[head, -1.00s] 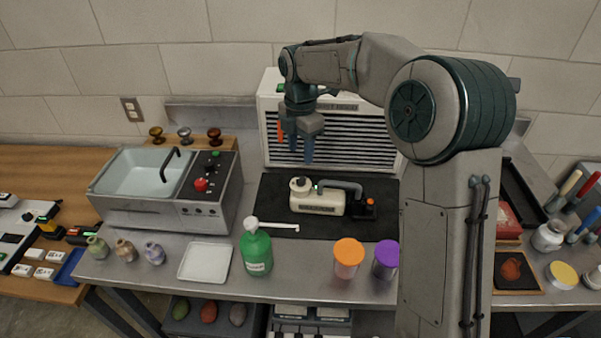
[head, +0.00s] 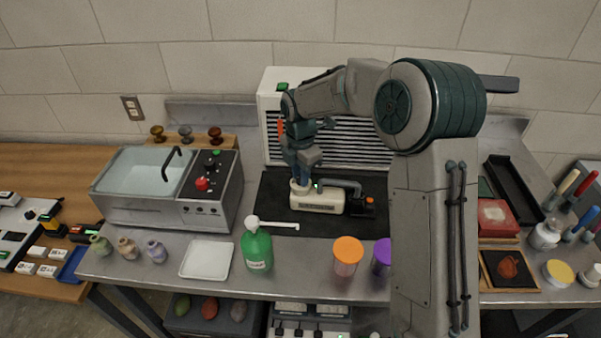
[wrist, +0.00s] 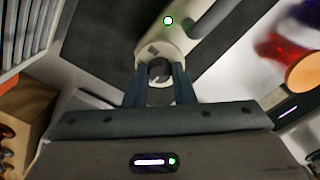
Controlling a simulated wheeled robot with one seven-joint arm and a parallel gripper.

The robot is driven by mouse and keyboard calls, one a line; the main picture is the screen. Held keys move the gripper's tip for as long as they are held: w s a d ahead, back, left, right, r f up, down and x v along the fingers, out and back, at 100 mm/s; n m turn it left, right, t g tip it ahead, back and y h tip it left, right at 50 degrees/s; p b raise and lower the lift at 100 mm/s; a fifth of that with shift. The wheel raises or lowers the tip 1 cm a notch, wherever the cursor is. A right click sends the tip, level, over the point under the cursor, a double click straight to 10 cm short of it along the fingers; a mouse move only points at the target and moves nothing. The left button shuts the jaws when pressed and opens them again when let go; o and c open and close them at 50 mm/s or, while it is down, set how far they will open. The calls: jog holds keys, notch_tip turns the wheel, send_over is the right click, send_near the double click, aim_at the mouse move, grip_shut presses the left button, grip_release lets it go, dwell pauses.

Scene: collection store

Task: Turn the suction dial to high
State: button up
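A cream vacuum unit (head: 318,199) with a grey hose lies on the black mat. Its round top end, where a dark round dial (wrist: 158,71) shows in the wrist view, is at the unit's left. My gripper (head: 301,183) points down at this end, with its fingers low over it. In the wrist view the fingers (wrist: 160,80) stand apart, one on each side of the dial. I cannot tell whether they touch it. The dial's markings and setting cannot be read, and in the head view my gripper partly hides this end.
A white louvred cabinet (head: 270,101) stands close behind the mat (head: 272,221). A green pump bottle (head: 257,250) and an orange-lidded jar (head: 347,256) stand in front. A sink unit (head: 112,205) is at left. Bare bench shows around the white tray (head: 206,259).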

grip_shut()
jog(key=shift+m, duration=0.3)
jog(key=m+b, duration=0.1)
jog(key=m, duration=0.4)
jog(key=shift+b, duration=0.4)
jog(key=m+b, duration=0.1)
jog(key=m, duration=0.5)
jog(key=shift+m+b, duration=0.3)
jog(key=m+b, duration=0.1)
jog(key=m, duration=1)
jog(key=shift+m+b, duration=0.3)
